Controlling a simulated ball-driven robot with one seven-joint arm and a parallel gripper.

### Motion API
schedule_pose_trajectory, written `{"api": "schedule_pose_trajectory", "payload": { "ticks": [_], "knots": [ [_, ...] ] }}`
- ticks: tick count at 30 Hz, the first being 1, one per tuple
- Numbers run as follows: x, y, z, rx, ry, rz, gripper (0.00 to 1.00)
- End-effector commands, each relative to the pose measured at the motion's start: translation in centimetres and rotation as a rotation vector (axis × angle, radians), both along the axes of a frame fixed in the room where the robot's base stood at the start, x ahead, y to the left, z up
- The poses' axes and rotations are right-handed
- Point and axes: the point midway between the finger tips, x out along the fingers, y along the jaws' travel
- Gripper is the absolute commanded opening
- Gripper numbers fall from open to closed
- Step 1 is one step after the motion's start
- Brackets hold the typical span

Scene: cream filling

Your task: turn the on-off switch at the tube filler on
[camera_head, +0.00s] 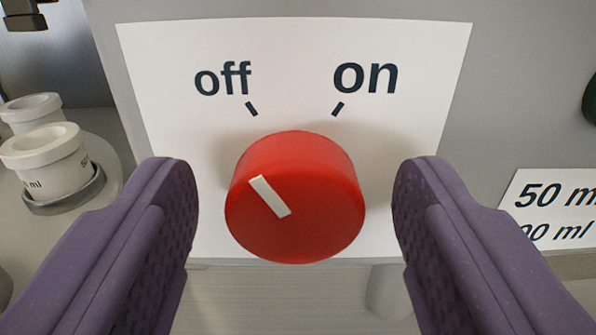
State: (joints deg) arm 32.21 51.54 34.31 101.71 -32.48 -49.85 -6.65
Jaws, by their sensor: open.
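The on-off switch (318,222) is a round red knob with a white pointer mark, in the middle of the view. The pointer slants up to the left, toward the "off" tick. The knob sits on a white label plate (290,60) printed "off" at the left and "on" at the right. My gripper (296,205) is open, with one purple finger on each side of the knob. A gap shows between each finger and the knob, so the fingers appear apart from it.
White lidded jars (52,155) stand on a round grey carrier at the left. A second label (555,210) with "50 ml" is at the right edge. Part of a dark green round thing (590,100) shows above it. The grey panel is otherwise bare around the plate.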

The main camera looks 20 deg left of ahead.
Motion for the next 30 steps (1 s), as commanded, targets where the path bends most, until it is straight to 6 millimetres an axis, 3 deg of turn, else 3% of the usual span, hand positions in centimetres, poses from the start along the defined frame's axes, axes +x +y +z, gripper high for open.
{"api": "schedule_pose_trajectory", "payload": {
  "ticks": [5,12,23,30],
  "knots": [
    [0.01,0.01,0.05,0.0,0.0,0.0,0.66],
    [-0.01,0.0,0.05,0.0,0.0,0.0,0.12],
    [0.0,-0.09,0.04,0.05,0.016,-0.001,0.12],
    [0.02,-0.12,0.07,0.198,0.064,-0.001,0.12]
  ]
}}
